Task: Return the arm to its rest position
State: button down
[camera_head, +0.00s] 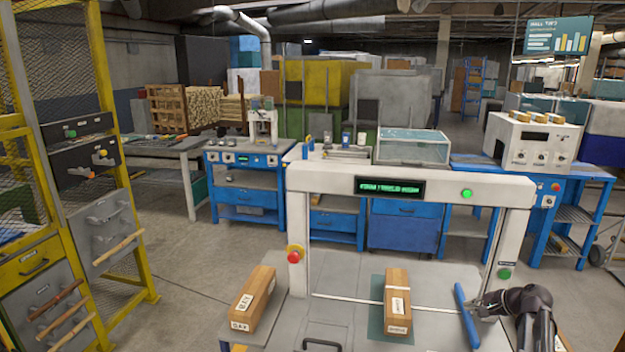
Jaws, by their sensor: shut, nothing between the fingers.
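My gripper (478,302) is at the lower right, at the end of my dark arm. Its fingers are shut with nothing held. They point left, close to a blue bar-shaped handle (466,316) on the grey bench. I cannot tell whether the fingers touch this handle. My arm reaches in from the bottom right edge, and part of it is out of the picture.
A wooden block (397,300) with labels lies on a green mat (376,325) under a white gantry frame (410,190). Another labelled block (253,300) lies on the left. A red button (293,257) sits on the gantry's left post. A yellow mesh rack (135,240) stands further left.

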jog(key=s+a+f+n+g+h, duration=0.2)
jog(key=s+a+n, duration=0.2)
jog(key=a, duration=0.6)
jog(key=s+a+f+n+g+h, duration=0.2)
jog(key=s+a, duration=0.4)
jog(key=a, duration=0.4)
jog(key=s+a+f+n+g+h, duration=0.2)
jog(key=s+a+f+n+g, duration=0.1)
jog(key=a, duration=0.7)
jog(key=shift+s+a+n+g, duration=0.25)
jog(key=shift+s+n+g, duration=0.35)
jog(key=shift+s+n, duration=0.95)
jog(key=shift+w+n, duration=0.25)
jog(key=shift+w, duration=0.1)
